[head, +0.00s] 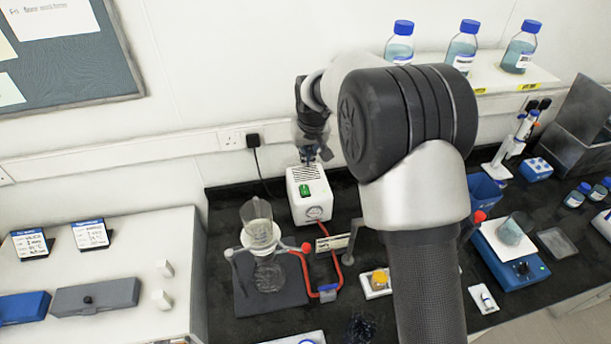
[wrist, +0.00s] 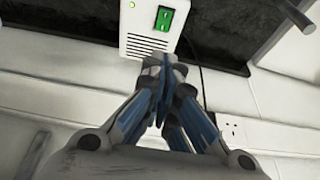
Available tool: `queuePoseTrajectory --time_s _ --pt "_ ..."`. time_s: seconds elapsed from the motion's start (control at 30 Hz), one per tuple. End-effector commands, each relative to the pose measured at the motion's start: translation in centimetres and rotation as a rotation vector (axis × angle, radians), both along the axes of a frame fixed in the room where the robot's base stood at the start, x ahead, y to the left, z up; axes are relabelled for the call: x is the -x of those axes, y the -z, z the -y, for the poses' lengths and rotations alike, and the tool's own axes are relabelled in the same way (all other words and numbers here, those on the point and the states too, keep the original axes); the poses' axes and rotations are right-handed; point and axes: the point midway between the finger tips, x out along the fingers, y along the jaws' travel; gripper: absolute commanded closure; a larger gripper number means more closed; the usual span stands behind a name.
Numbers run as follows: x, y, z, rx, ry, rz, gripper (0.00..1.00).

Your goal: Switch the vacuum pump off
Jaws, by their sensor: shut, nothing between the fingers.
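The vacuum pump (head: 310,197) is a white box with top vents and a round gauge low on its front. It stands on the black bench near the wall. My gripper (head: 313,158) is shut and empty, behind and above the pump's wall-side end. In the wrist view my closed fingertips (wrist: 162,62) are near the vented end of the pump, apart from the switch. Whether they touch the casing, I cannot tell.
A red hose (head: 322,232) runs from the pump toward a glass flask (head: 269,272) on a stand to the left. A wall socket (head: 240,138) with a black plug and cable is behind. Blue-capped bottles (head: 461,50) stand on a shelf. A hotplate (head: 508,256) is right.

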Motion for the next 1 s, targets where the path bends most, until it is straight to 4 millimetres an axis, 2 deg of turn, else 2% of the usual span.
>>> queuePoseTrajectory --time_s 0.27,0.43,0.57,0.9,1.0 --pt "-0.1 -0.1 0.0 0.000 0.000 -0.001 1.00" --pt "-0.4 1.0 -0.1 0.001 0.000 -0.003 1.00" --pt "-1.1 3.1 -0.2 0.001 0.000 -0.004 1.00" --pt "-3.5 9.9 -0.7 0.001 0.000 -0.003 1.00" --pt "-3.6 11.4 -0.7 0.000 0.000 -0.002 1.00"
